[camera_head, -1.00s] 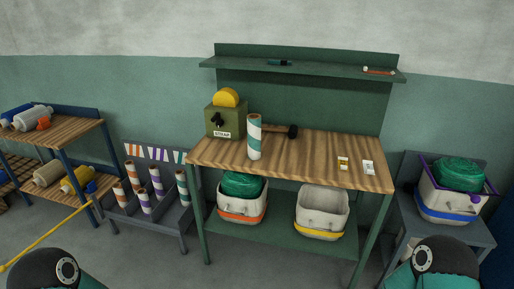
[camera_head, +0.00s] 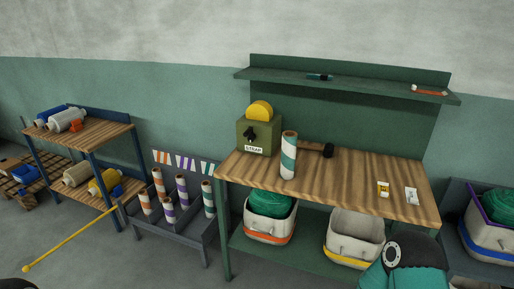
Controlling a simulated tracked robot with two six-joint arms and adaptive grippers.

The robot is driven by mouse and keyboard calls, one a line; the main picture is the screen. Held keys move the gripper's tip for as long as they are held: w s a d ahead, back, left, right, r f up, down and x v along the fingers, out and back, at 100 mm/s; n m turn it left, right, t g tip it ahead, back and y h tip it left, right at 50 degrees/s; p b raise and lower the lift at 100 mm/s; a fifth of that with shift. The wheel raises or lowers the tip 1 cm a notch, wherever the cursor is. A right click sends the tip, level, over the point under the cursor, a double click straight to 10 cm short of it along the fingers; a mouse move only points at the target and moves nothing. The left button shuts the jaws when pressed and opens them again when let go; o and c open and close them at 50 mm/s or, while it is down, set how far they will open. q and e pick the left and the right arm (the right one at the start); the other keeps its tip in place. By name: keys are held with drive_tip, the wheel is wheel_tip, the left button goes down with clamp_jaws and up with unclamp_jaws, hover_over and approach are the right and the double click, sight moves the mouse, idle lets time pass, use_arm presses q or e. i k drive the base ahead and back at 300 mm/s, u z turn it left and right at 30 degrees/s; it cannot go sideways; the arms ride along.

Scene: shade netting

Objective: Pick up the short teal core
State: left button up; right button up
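A teal-and-white striped core (camera_head: 289,156) stands upright on the wooden workbench (camera_head: 335,182), next to the green strap box. Another teal-striped core (camera_head: 208,198) stands at the right end of the low grey rack (camera_head: 185,238) left of the bench. It looks shorter than the one on the bench. Neither gripper is in view; only parts of my own arms show at the bottom edge, and nothing of mine touches either core.
The rack also holds orange-striped (camera_head: 159,186) and purple-striped cores (camera_head: 183,190). The green strap box (camera_head: 258,136) and a dark-headed mallet (camera_head: 327,150) are on the bench. A yellow pole (camera_head: 75,239) slants over the floor before the left shelf (camera_head: 90,139). Floor before the rack looks clear.

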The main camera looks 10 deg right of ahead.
sight(289, 138)
drive_tip(key=u, duration=0.05)
drive_tip(key=i, duration=1.2)
drive_tip(key=z, duration=0.55)
